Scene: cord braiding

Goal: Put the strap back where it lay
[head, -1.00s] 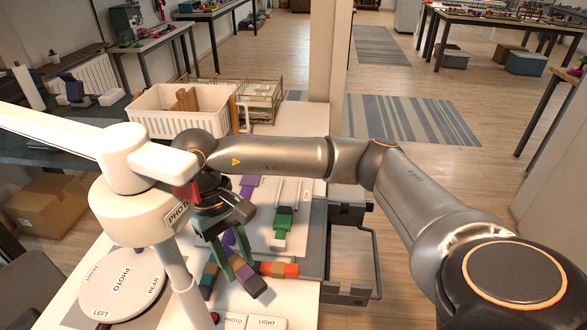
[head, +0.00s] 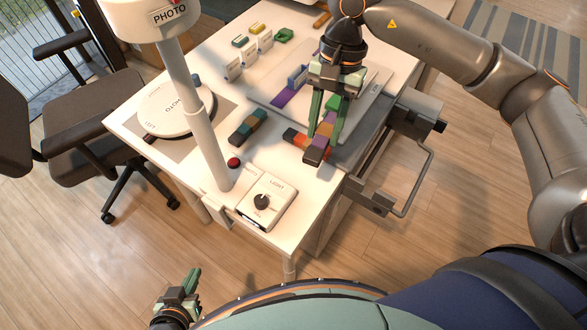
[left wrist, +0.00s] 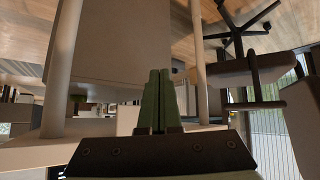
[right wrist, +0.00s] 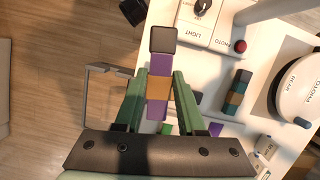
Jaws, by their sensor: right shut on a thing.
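A strap (head: 319,146) with purple, tan and dark segments is between the fingers of my right gripper (head: 329,128). In the right wrist view the strap (right wrist: 159,83) shows its dark end pointing away from the gripper, then purple, tan and purple. The right gripper (right wrist: 158,108) is shut on it. The strap is over the front of the white table; whether it touches the surface is unclear. My left gripper (head: 190,281) is low at the front left, off the table. In the left wrist view its green fingers (left wrist: 158,100) are together and empty.
An orange-and-dark strap (head: 296,138) lies beside the held one, and a teal-brown strap (head: 248,127) lies to its left. A purple strap (head: 284,96) is on the pale board (head: 262,92). The lamp post (head: 190,90), light box (head: 265,201) and round photo turntable (head: 176,108) stand nearby.

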